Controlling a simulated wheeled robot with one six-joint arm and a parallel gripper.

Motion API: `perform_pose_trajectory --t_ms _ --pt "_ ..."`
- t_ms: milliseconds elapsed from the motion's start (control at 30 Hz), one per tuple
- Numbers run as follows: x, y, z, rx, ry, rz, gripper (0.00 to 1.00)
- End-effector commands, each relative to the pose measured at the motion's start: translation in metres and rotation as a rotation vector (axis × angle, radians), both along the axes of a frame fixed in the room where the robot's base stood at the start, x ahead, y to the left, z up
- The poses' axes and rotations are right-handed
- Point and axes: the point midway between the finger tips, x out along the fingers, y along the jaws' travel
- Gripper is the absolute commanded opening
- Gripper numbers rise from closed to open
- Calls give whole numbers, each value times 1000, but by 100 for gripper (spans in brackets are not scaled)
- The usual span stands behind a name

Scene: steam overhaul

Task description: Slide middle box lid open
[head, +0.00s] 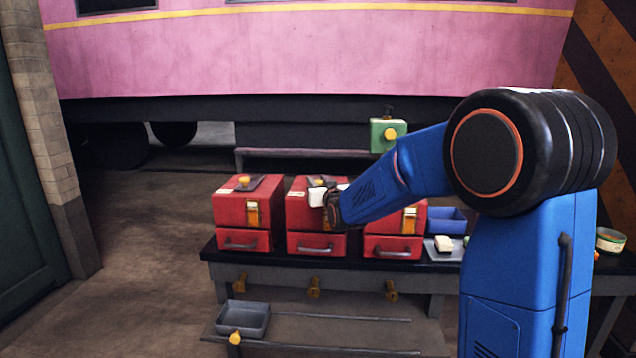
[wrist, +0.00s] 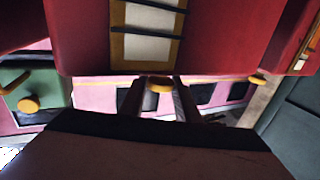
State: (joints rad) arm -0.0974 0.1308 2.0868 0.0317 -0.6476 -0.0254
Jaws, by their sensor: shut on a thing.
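The middle box (head: 296,211) is red, with a drawer below, and stands on the bench between two similar red boxes. My gripper (head: 322,196) is at its top, over the right part of the box. In the wrist view, which looks upside down, my gripper (wrist: 160,96) has its fingers on either side of a yellow knob (wrist: 160,84) at the edge of the middle box (wrist: 85,38). It is shut on this knob. The gripper and arm hide much of the middle lid in the head view, so I cannot tell how far open it is.
The left red box (head: 230,207) and right red box (head: 378,225) stand close on either side. A blue tray (head: 447,222) and a grey tray (head: 431,251) lie to the right. A green box (head: 383,140) stands behind. A pink wagon (head: 300,50) fills the background.

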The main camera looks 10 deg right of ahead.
Motion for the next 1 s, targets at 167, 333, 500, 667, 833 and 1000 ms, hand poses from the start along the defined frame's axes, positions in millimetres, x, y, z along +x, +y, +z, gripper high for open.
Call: perform_pose_trajectory --t_ms 167,333,500,667,833,1000 --pt "-29 10 0 0 0 2 0" --pt "-53 18 0 0 0 2 0" --pt "-62 20 -1 0 1 1 0" --pt "-62 20 -1 0 2 1 0" --pt "-62 21 -1 0 3 2 44" --pt "-62 20 -1 0 2 1 46"
